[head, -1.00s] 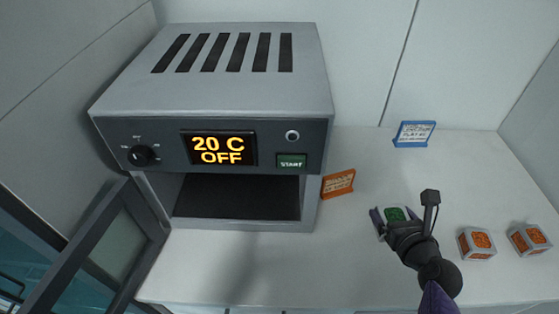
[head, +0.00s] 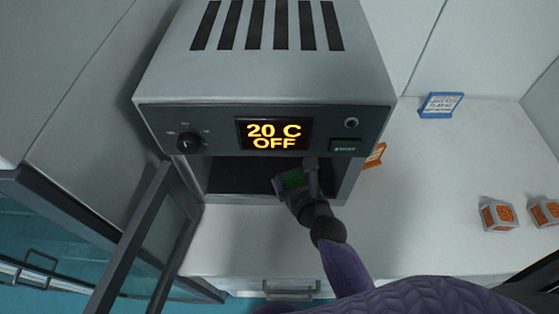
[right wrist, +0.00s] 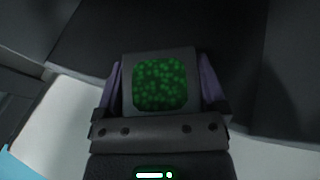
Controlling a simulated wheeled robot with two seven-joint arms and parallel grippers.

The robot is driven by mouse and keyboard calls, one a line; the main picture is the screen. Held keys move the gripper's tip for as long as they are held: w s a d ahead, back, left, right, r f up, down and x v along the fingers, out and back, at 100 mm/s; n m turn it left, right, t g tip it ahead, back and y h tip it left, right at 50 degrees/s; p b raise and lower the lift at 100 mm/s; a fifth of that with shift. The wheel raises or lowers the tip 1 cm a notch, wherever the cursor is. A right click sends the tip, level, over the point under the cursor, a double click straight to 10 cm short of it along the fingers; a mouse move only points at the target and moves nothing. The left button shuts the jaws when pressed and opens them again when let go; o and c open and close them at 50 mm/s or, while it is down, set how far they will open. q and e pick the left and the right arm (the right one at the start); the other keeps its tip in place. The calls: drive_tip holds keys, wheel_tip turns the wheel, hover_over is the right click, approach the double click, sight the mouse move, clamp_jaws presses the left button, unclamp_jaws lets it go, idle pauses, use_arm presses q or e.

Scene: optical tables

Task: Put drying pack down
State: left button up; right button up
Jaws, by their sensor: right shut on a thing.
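The drying pack (head: 293,179) is a small grey block with a green beaded face. My right gripper (head: 291,184) is shut on it at the opening of the oven. The pack (right wrist: 160,84) also shows in the right wrist view, between the two purple fingers of my right gripper (right wrist: 160,85), with the dark oven floor beyond it. The grey oven (head: 265,75) reads 20 C OFF, and its chamber (head: 238,176) looks dark and empty apart from the gripper. My left gripper is not in view.
The oven door (head: 140,250) stands open at the left. Two grey packs with orange faces (head: 497,215) (head: 545,212) stand on the white table at the right. A blue-framed sign (head: 440,105) stands behind them, and an orange sign (head: 375,156) is partly hidden beside the oven.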

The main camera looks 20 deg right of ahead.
drive_tip(key=shift+w+a, duration=0.1)
drive_tip(key=shift+w, duration=1)
drive_tip(key=w+b, duration=0.1)
drive_tip(key=w, duration=0.2)
drive_tip(key=w+b, duration=0.1)
drive_tip(key=shift+w+a+f+b, duration=0.15)
drive_tip(key=shift+a+b, duration=0.1)
drive_tip(key=shift+b, duration=0.05)
drive_tip(key=shift+f+b, duration=0.65)
drive_tip(key=shift+f, duration=0.15)
drive_tip(key=shift+s+r, duration=0.2)
drive_tip(key=shift+r, duration=0.05)
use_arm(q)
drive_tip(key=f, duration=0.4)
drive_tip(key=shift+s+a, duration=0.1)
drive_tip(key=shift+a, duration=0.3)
use_arm(e)
drive_tip(key=shift+f, duration=0.1)
drive_tip(key=o, duration=1)
drive_tip(key=shift+f, duration=0.1)
drive_tip(key=shift+o, duration=0.2)
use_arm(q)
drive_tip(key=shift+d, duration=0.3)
